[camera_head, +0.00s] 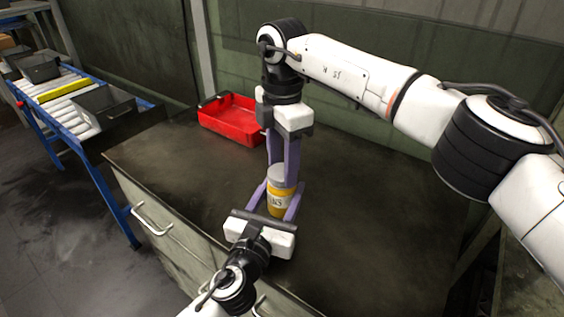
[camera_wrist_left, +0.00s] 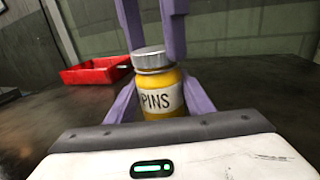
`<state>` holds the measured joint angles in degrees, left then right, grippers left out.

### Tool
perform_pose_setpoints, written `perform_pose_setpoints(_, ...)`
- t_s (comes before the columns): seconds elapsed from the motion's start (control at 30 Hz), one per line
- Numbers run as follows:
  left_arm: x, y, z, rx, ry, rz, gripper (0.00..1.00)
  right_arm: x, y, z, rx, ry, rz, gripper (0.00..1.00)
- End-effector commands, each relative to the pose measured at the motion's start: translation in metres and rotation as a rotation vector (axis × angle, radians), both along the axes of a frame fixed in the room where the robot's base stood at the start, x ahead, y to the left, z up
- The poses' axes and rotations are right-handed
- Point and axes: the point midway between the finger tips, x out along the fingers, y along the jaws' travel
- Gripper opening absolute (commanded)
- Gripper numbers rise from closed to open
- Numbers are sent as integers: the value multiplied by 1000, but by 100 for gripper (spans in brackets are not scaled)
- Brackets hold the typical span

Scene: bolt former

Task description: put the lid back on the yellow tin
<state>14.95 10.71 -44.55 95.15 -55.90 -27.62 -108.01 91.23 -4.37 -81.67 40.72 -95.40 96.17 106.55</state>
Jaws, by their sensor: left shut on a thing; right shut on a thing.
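The yellow tin (camera_head: 277,207), with a white label, stands upright on the dark worktop. In the left wrist view the tin (camera_wrist_left: 158,102) reads "PINS". My left gripper (camera_head: 279,198) has its purple fingers on either side of the tin and is shut on it. The grey metal lid (camera_head: 278,174) is at the top of the tin, and it also shows in the left wrist view (camera_wrist_left: 150,60). My right gripper (camera_head: 280,166) points down from above, shut on the lid.
A red tray (camera_head: 232,133) sits at the back left of the worktop (camera_head: 370,220), near the wall. The worktop to the right of the tin is clear. A roller conveyor (camera_head: 75,100) with dark bins stands at the far left. Drawer handles (camera_head: 150,222) line the front.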

Motion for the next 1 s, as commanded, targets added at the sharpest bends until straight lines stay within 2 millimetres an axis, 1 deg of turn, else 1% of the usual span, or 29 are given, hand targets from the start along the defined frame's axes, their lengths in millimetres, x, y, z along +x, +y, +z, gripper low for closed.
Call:
perform_pose_setpoints(0.03,0,1,-2,1,3,1,0,0,0,1,0,0,-108,24)
perform_pose_setpoints(0.2,0,1,-2,1,3,2,0,-1,0,1,0,1,-494,24)
perform_pose_setpoints(0.3,0,1,-2,1,4,2,0,-1,0,1,1,1,-703,24)
perform_pose_setpoints(0.4,0,1,-2,1,4,2,0,-1,0,0,1,1,-866,24)
perform_pose_setpoints(0.5,0,1,-2,1,4,2,0,-1,0,0,1,1,-963,24)
perform_pose_setpoints(0.6,0,1,-2,1,4,2,0,-1,0,0,1,1,-1003,24)
perform_pose_setpoints(0.87,0,1,-2,1,4,2,0,-1,0,0,1,1,-1005,24)
perform_pose_setpoints(0.9,0,1,-2,1,4,2,0,-1,0,0,1,1,-1005,51)
perform_pose_setpoints(0.97,0,1,-2,1,4,2,0,-1,0,0,1,1,-1004,61)
perform_pose_setpoints(1.0,0,1,-2,1,4,2,0,-1,0,0,1,1,-1004,63)
